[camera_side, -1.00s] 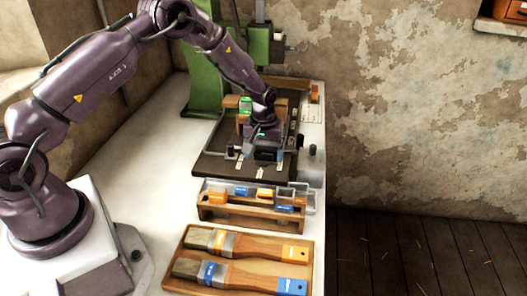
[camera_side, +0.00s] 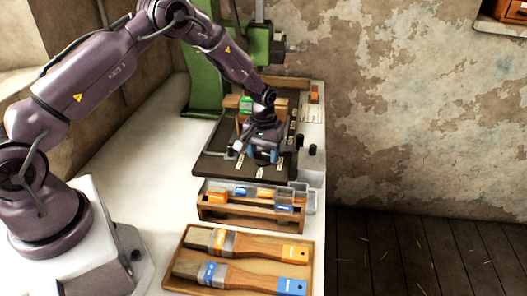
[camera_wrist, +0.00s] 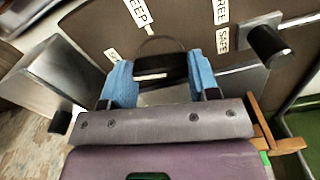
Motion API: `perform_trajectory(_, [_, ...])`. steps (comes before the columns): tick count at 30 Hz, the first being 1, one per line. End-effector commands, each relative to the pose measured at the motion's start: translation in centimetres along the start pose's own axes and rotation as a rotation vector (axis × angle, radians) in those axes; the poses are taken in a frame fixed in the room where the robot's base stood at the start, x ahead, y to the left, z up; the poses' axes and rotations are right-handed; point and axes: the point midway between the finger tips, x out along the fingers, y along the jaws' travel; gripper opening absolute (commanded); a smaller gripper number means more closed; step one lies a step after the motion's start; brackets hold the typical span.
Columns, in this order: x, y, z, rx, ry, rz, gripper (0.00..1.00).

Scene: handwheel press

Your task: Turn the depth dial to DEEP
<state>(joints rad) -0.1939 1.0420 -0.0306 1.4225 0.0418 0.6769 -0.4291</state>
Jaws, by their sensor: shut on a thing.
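The depth dial (camera_wrist: 160,68) shows in the wrist view as a black knob with a pale bar across it, on a dark brown panel. My gripper (camera_wrist: 160,80) has its two blue fingers on either side of the dial, shut on it. A white label ending in "EEP" (camera_wrist: 139,12) lies on the panel just above the dial, cut by the frame edge. In the side view my gripper (camera_side: 262,156) is low over the near part of the panel (camera_side: 215,167). It hides most of the dial there.
A black-ended lever (camera_wrist: 268,42) stands right of the dial, near labels reading "FREE" and "SAFE" (camera_wrist: 222,39). A grey metal block (camera_wrist: 48,75) is at left. In the side view, a wooden rack (camera_side: 240,210) and a brush tray (camera_side: 172,287) lie in front.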

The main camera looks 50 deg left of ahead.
Motion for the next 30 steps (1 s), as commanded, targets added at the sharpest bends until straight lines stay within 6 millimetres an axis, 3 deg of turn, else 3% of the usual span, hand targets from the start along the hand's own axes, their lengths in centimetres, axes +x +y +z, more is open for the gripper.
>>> perform_trajectory(30, [-0.07, -0.13, 0.27, 0.96, -0.005, 0.0, 0.32])
